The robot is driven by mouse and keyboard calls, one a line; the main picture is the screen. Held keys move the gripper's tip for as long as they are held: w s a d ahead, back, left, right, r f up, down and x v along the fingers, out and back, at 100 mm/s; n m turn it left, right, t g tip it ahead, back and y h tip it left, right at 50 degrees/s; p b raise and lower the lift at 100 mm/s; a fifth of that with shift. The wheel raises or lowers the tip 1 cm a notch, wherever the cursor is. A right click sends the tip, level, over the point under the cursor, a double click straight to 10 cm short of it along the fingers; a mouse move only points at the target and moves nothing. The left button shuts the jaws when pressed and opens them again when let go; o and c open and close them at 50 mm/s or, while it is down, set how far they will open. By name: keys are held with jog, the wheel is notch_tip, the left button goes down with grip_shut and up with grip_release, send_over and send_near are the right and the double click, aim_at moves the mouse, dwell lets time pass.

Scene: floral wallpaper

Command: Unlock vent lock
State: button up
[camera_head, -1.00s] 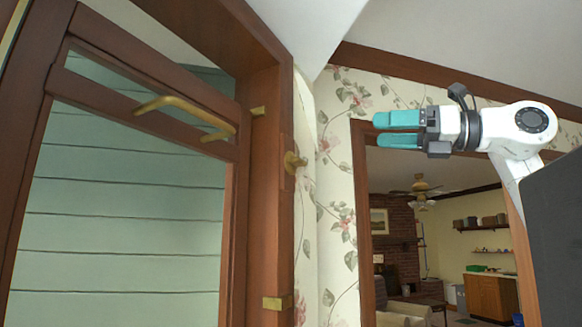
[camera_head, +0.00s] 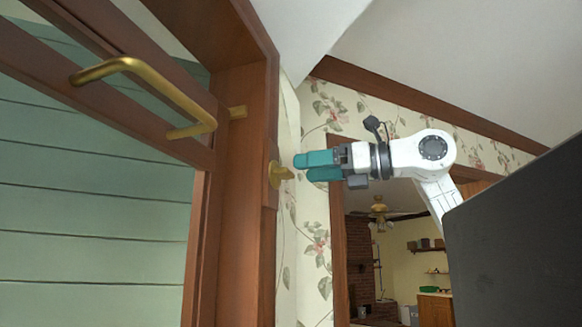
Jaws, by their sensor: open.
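The brass vent lock knob (camera_head: 279,174) sits on the wooden door frame, just right of the glazed door. My gripper (camera_head: 300,167) comes in from the right with its teal fingers pointing left at the knob. The fingertips are very close to the knob's right end; I cannot tell whether they touch it. The fingers are a little apart and nothing shows between them.
A brass handle (camera_head: 150,92) juts out from the brown door (camera_head: 200,245) at the left. Floral wallpaper (camera_head: 312,235) lies behind the gripper. A doorway to another room opens below my arm.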

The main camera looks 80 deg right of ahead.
aim_at(284, 174)
jog(key=w+p, duration=0.1)
jog(key=w, duration=0.3)
jog(key=shift+w+d, duration=0.15)
jog(key=shift+w, duration=0.2)
jog(key=c, duration=1)
jog(key=shift+o, duration=0.2)
